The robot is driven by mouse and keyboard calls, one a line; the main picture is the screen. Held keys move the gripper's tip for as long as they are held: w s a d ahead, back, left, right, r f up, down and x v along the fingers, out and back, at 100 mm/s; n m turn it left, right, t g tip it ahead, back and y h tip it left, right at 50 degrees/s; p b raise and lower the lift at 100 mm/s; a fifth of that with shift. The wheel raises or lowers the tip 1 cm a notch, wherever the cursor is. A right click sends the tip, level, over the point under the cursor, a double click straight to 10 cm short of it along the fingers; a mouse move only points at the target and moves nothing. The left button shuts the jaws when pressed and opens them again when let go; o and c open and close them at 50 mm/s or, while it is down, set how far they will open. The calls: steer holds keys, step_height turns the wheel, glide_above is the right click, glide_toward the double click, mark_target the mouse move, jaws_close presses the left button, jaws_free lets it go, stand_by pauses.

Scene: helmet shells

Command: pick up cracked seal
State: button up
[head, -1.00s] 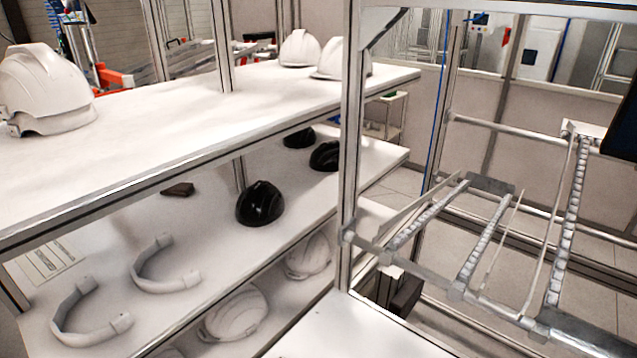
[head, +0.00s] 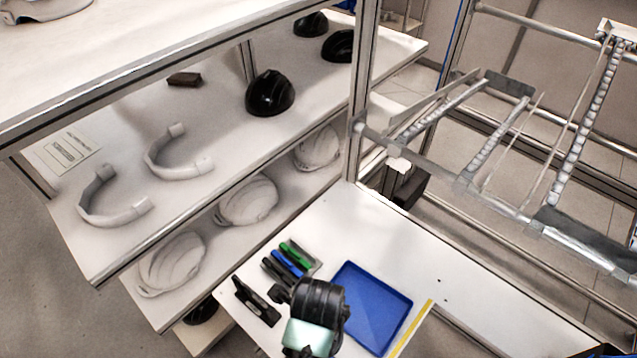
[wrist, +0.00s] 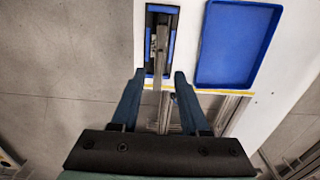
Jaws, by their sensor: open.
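Two pale C-shaped bands, which may be seals, lie on the middle shelf in the head view: one nearer (head: 113,203) and one farther (head: 176,155). I see no crack on either and cannot tell which thing is the cracked seal. In the wrist view my gripper (wrist: 157,78) is open, with two dark blue fingers apart and nothing clearly held. It points toward a black tool holder (wrist: 150,60) with blue strips and a grey tool. In the head view my arm's end is over the white bench; its fingertips cannot be made out.
A blue tray (head: 370,303) lies on the white bench (head: 375,225), also in the wrist view (wrist: 238,45). Several coloured tools (head: 288,260) lie left of it. Black shells (head: 270,92) and pale helmets (head: 248,200) stand on the shelves. A roller rack (head: 490,150) is at right.

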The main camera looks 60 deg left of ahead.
step_height(320, 180, down, 5)
steer(key=shift+d+r+p, duration=0.1)
steer(key=shift+d+p, duration=0.05)
steer(key=shift+p, duration=0.45)
steer(key=shift+c, duration=0.3)
jaws_close()
